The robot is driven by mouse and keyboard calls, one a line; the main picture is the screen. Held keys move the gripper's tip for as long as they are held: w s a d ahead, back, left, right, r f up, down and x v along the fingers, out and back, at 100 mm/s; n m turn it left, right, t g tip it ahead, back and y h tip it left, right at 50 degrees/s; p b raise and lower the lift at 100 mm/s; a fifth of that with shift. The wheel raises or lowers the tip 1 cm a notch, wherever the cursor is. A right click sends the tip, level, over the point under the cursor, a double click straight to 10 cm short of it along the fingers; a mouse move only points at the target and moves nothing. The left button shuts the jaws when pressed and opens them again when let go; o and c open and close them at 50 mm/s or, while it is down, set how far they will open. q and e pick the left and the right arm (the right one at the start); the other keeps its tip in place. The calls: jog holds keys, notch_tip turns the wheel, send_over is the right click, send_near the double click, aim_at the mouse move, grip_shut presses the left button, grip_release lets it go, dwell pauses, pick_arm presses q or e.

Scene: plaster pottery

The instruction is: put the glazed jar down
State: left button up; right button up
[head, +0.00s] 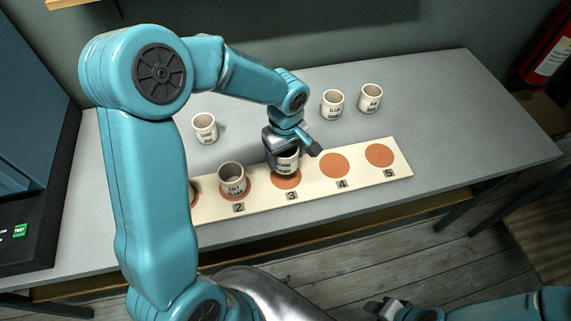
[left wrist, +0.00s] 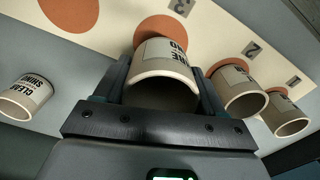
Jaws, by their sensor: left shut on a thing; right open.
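The glazed jar (head: 287,162) is a small pale cup with dark lettering. My left gripper (head: 291,150) is shut around it, and the jar hangs at or just over the orange disc marked 3 (head: 287,181) on the cream board (head: 400,168). I cannot tell whether its base touches. In the left wrist view the jar (left wrist: 160,92) sits between the two fingers, its open mouth toward the camera, with part of a disc (left wrist: 160,27) beyond it. My right gripper (head: 384,307) is open and empty at the bottom, away from the table.
A "SALT GLAZE" jar (head: 232,180) stands on disc 2, and another jar (head: 194,195) to its left is mostly hidden by my arm. Discs 4 (head: 334,165) and 5 (head: 380,155) are bare. Three jars (head: 204,128) (head: 333,104) (head: 371,97) stand behind the board on the grey table (head: 450,110).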

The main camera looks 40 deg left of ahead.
aim_at(286, 167)
pick_arm(q)
notch_tip(286, 167, down, 4)
jog(key=shift+s+d+f, duration=0.1)
jog(key=shift+s+d, duration=0.05)
jog(key=shift+f, duration=0.35)
jog(key=shift+r, duration=0.1)
jog(key=o, duration=1.1)
jog(key=shift+f, duration=0.2)
jog(key=shift+o, duration=0.2)
jog(key=shift+r, duration=0.1)
